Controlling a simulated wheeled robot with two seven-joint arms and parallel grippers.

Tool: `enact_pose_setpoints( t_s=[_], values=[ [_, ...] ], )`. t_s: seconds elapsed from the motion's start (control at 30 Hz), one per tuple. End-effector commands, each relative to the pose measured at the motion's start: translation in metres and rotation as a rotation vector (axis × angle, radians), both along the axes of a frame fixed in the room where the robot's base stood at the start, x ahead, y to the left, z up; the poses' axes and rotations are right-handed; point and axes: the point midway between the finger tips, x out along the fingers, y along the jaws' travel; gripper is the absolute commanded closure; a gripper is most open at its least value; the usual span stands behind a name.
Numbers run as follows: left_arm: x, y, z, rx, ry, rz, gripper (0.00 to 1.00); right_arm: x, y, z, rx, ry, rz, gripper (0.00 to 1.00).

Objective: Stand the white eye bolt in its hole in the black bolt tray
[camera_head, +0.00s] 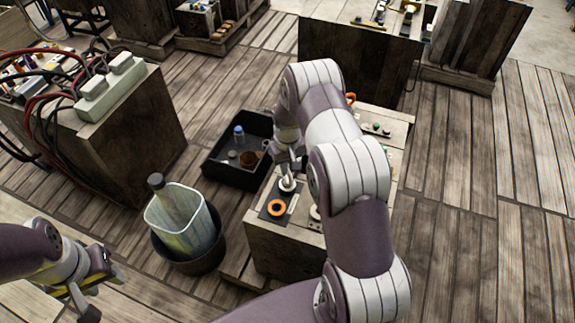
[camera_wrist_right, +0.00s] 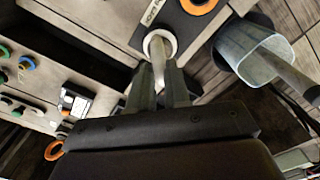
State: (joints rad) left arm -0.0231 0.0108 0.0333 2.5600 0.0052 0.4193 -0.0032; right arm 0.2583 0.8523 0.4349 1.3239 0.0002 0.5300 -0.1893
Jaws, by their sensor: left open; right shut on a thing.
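The black bolt tray (camera_head: 267,217) lies on the near left corner of a wooden crate top. It also shows at the top of the right wrist view (camera_wrist_right: 183,27), with a white label strip. My right gripper (camera_head: 289,162) is over its far end, shut on the pale stem of the white eye bolt (camera_wrist_right: 158,62). A white ring (camera_head: 287,184) shows at the stem's lower end, at the tray. I cannot tell whether the bolt is seated in its hole. An orange ring (camera_head: 277,207) sits nearer on the tray. My left gripper (camera_head: 88,285) is open and empty, far left.
A black open bin (camera_head: 222,172) with a blue-capped bottle stands left of the crate (camera_head: 280,250). A dark bucket (camera_head: 205,262) holding a clear container is nearer. Several coloured rings (camera_wrist_right: 25,62) and an orange-marked device (camera_wrist_right: 75,103) sit on the crate top.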

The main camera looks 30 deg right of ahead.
Motion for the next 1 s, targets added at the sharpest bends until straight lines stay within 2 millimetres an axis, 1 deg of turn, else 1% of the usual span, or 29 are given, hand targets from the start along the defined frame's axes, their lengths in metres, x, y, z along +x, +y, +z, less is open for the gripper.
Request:
enact_pose_setpoints(
  t_s=[0.6,0.8,0.83,0.9,1.0],
  values=[
    [0.0,0.0,-0.0068,0.0,0.0,0.0,0.57,0.0005,-0.0001,-0.0092,0.0,-0.001,0.0,1.0],
    [0.0,0.0,-0.006,0.0,0.0,0.0,0.57,0.0005,-0.0001,-0.0082,0.0,-0.002,0.0,1.0],
    [0.0,0.0,-0.006,0.0,0.0,0.0,0.57,0.0005,-0.0001,-0.0082,0.0,-0.002,0.0,0.73],
    [0.0,0.0,-0.006,0.0,0.0,0.0,0.57,0.0004,-0.0001,-0.0083,0.0,-0.001,0.0,0.53],
    [-0.0001,0.0,-0.0061,0.0,0.0,0.0,0.57,0.0002,-0.0001,-0.0085,0.0,-0.001,0.0,0.53]
  ],
)
